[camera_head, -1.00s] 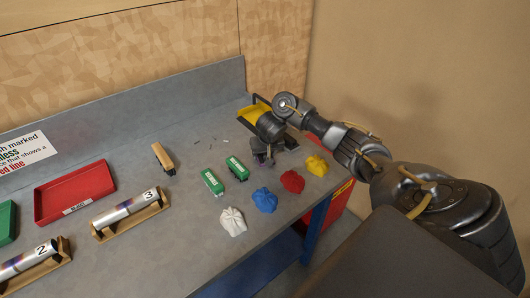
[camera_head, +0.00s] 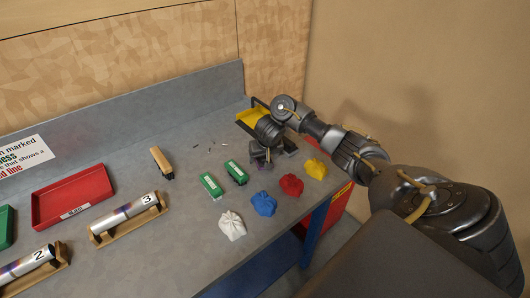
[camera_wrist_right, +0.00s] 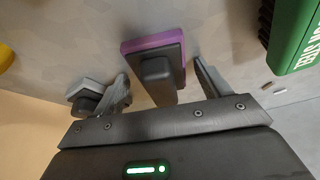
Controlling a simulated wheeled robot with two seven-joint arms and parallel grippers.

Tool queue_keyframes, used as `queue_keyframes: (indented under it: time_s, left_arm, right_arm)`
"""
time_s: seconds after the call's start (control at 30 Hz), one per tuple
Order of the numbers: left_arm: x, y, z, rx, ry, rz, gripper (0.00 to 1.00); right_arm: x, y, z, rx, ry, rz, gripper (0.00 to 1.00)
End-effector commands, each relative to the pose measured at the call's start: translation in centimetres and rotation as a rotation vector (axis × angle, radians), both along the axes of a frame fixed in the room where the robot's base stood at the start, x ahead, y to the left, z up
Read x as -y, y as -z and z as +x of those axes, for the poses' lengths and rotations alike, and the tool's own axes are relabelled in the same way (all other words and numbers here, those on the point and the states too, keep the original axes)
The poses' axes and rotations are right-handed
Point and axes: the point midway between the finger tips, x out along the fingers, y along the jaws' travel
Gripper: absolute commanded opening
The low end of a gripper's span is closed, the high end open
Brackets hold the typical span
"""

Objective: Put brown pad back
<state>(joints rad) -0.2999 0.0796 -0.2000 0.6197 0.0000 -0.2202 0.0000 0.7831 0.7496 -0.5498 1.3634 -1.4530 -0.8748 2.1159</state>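A block with a brown top and dark lower part (camera_head: 161,162) lies on the grey bench, left of two green blocks; it may be the brown pad. My right gripper (camera_head: 262,162) is low over the bench's far right, right of the green blocks. In the right wrist view the gripper (camera_wrist_right: 165,88) is open. A purple-edged pad with a dark grip (camera_wrist_right: 157,70) lies between its fingers, with gaps at both sides. A grey pad with a dark knob (camera_wrist_right: 90,97) is just left of the left finger. My left gripper is out of view.
Green blocks (camera_head: 212,186) lie close by; one green block (camera_wrist_right: 292,38) is right of the gripper. White (camera_head: 232,225), blue (camera_head: 264,203), red (camera_head: 291,185) and yellow (camera_head: 315,168) cloths line the front edge. A yellow tray (camera_head: 252,115) is behind the gripper. A red tray (camera_head: 72,197) is left.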

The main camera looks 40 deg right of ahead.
Motion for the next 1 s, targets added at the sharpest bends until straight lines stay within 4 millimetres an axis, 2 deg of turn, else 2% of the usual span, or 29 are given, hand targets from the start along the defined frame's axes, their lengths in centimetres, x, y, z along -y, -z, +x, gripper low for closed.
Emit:
queue_keyframes:
  time_s: [0.03, 0.4, 0.53, 0.7, 1.0]
  left_arm:
    - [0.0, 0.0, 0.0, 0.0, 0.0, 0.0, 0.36]
    - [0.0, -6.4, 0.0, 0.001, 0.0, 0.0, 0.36]
    - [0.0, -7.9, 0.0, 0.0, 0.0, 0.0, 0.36]
    - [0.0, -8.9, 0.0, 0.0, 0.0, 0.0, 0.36]
    - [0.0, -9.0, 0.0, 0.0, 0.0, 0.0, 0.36]
  right_arm:
    - [0.0, -0.4, 0.0, 0.001, -0.003, -0.001, 0.76]
    - [-1.0, -7.6, -2.3, 0.005, -0.003, -0.003, 0.76]
    - [-1.3, -9.6, -3.1, 0.006, -0.002, -0.002, 0.76]
    - [-1.7, -11.1, -3.9, 0.005, -0.001, 0.0, 0.76]
    - [-1.9, -11.5, -4.2, 0.003, 0.001, 0.002, 0.76]
